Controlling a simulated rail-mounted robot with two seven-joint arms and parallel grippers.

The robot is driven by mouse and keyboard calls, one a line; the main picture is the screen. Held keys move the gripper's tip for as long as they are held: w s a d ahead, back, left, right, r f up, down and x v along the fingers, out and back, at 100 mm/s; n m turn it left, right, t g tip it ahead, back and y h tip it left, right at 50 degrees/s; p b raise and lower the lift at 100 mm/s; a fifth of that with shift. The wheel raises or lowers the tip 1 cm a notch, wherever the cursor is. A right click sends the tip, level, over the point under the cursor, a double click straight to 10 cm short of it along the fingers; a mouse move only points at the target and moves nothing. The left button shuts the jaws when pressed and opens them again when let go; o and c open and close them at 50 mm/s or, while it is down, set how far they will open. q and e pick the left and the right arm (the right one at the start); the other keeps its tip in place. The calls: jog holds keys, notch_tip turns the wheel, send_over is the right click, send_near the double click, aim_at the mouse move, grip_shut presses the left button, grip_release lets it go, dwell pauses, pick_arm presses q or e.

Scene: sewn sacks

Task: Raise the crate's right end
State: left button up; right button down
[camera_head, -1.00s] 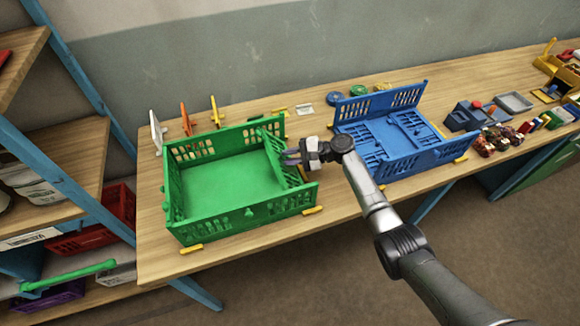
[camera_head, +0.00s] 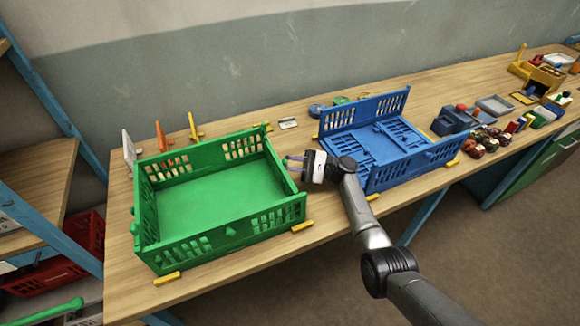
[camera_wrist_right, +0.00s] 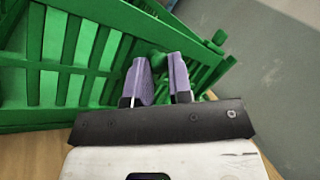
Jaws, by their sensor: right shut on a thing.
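The green crate (camera_head: 212,249) stands on the table at the left, with its long front and back walls and its left end up. Its right end (camera_head: 272,163) shows as a narrow strip and looks close to upright; its exact angle is hard to tell. My right gripper (camera_head: 287,162) is at this end, coming from the right. In the right wrist view its purple fingers (camera_wrist_right: 157,82) are shut on a small green knob (camera_wrist_right: 158,60) of the slatted end panel (camera_wrist_right: 75,55). My left gripper is out of view.
Yellow blocks (camera_head: 167,278) sit at the green crate's front corners. Coloured clips (camera_head: 162,137) stand behind it. Small items crowd the table's right. A shelf rack (camera_head: 40,200) is at the left.

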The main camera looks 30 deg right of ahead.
jog(key=shift+f, duration=0.1)
dwell(0.3)
jog(key=c, duration=1.3)
grip_release()
